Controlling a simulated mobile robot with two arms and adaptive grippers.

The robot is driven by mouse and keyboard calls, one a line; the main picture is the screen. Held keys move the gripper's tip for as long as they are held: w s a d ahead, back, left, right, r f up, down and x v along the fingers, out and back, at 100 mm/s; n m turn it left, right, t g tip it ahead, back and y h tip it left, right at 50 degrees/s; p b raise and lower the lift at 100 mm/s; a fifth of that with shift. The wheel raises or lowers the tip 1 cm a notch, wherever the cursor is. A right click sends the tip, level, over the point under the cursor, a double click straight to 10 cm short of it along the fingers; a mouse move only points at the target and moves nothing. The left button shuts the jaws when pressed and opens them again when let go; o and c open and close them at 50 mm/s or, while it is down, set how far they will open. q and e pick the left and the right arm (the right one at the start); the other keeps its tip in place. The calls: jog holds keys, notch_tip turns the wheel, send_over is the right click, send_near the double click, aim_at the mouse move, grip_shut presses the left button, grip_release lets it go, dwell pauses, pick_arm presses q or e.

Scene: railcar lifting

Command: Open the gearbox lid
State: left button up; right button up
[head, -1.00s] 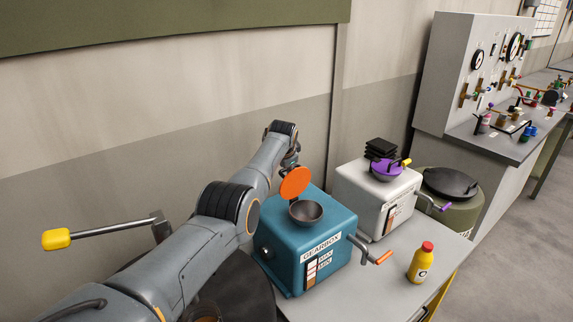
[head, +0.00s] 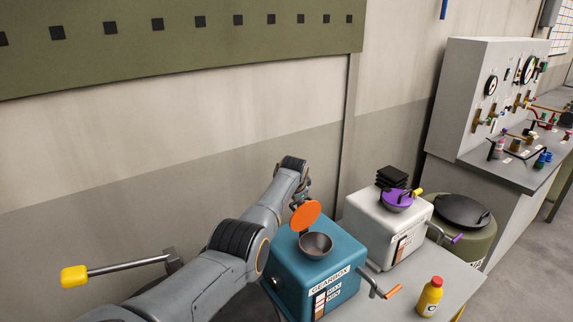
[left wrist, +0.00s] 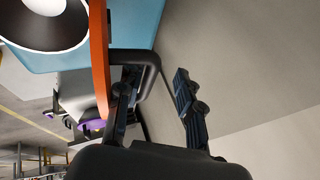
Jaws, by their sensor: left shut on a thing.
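The teal gearbox (head: 290,277) stands on the grey table. Its round orange lid (head: 306,216) stands raised, tilted up behind the metal bowl-shaped opening (head: 316,244), which is uncovered. In the left wrist view the lid (left wrist: 99,60) shows edge-on beside the opening (left wrist: 45,28), with a black handle (left wrist: 152,72) on its back. My left gripper (left wrist: 156,78) is shut on the lid's handle, with the handle between its fingers. In the head view the lid partly hides this gripper (head: 299,203). My right gripper is not in view.
A white box (head: 372,232) with a purple lid (head: 396,197) stands right of the gearbox. A yellow bottle (head: 429,297) stands at the table's front right. The gearbox crank (head: 378,287) sticks out right. The wall is close behind my arm.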

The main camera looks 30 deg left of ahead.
pick_arm(q)
jog(key=s+r+p, duration=0.1)
jog(key=r, duration=0.2)
jog(key=s+r+p, duration=0.1)
jog(key=r, duration=0.1)
jog(key=s+r+p, duration=0.1)
jog(key=r, duration=0.2)
jog(key=shift+s+a+r, duration=0.2)
jog(key=shift+a+r, duration=0.15)
jog(key=shift+s+r, duration=0.1)
jog(key=shift+r, duration=0.15)
jog(key=shift+s+r, duration=0.4)
jog(key=shift+r, duration=0.35)
jog(key=shift+s+r, duration=0.4)
jog(key=shift+r, duration=0.4)
jog(key=shift+s+r, duration=0.4)
jog(key=shift+r, duration=0.35)
